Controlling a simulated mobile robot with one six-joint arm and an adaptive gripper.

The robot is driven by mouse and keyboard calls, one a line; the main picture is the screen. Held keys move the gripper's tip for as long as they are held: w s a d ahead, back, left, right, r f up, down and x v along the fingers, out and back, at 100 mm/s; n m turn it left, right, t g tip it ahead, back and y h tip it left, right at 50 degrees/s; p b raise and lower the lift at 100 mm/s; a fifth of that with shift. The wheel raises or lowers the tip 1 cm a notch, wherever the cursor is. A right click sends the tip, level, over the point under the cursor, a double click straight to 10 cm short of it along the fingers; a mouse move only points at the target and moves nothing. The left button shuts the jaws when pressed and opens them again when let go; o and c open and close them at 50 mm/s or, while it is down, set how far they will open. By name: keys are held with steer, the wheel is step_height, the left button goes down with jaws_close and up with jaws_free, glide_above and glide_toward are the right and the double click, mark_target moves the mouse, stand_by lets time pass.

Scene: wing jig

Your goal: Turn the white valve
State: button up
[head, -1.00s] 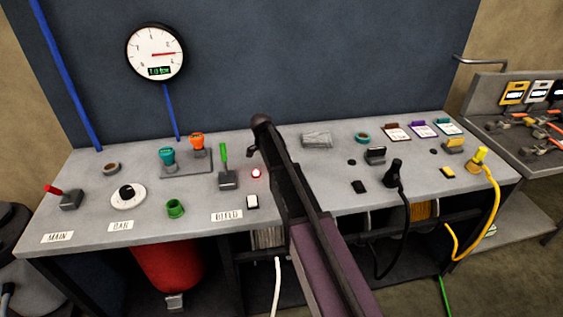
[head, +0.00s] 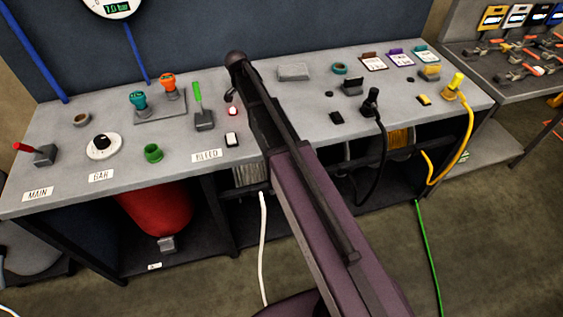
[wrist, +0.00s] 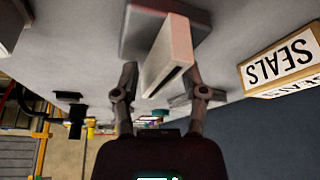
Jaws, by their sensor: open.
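In the wrist view, a long white handle (wrist: 166,62), which looks like the white valve, stands out from a grey base (wrist: 150,32). My gripper (wrist: 161,82) is open, with one finger on each side of the handle's near end. A gap shows between the left finger and the handle. Whether the right finger touches it I cannot tell. My gripper and this handle cannot be made out in the head view, where my arm crosses the bench.
A SEALS box (wrist: 288,62) lies to the right in the wrist view. In the head view, the grey bench (head: 75,180) holds a green lever (head: 198,93), a red lever (head: 24,147), a white dial (head: 103,146) and plugs. A yellow cable (head: 466,140) hangs at its right.

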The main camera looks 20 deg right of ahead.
steer(key=n+t, duration=0.1)
steer(key=n, duration=0.2)
steer(key=n+t+y, duration=0.1)
steer(key=n, duration=0.3)
steer(key=shift+n+t+y, duration=0.25)
steer(key=shift+n+y, duration=0.5)
steer(key=shift+n, duration=0.9)
steer(key=shift+n+t+y, duration=0.25)
steer(key=shift+n+y, duration=0.5)
steer(key=shift+n, duration=0.9)
steer(key=p+v, duration=1.3)
steer(key=v, duration=0.1)
steer(key=s+f+g+b, duration=0.2)
steer(key=s+f+b, duration=0.5)
steer(key=s, duration=0.5)
steer(key=s+f+g+b, duration=0.2)
steer(key=s+f+b, duration=0.4)
steer(key=s, duration=0.7)
steer(key=shift+f+g+b, duration=0.3)
steer(key=shift+f+b, duration=0.05)
steer(key=shift+f, duration=0.65)
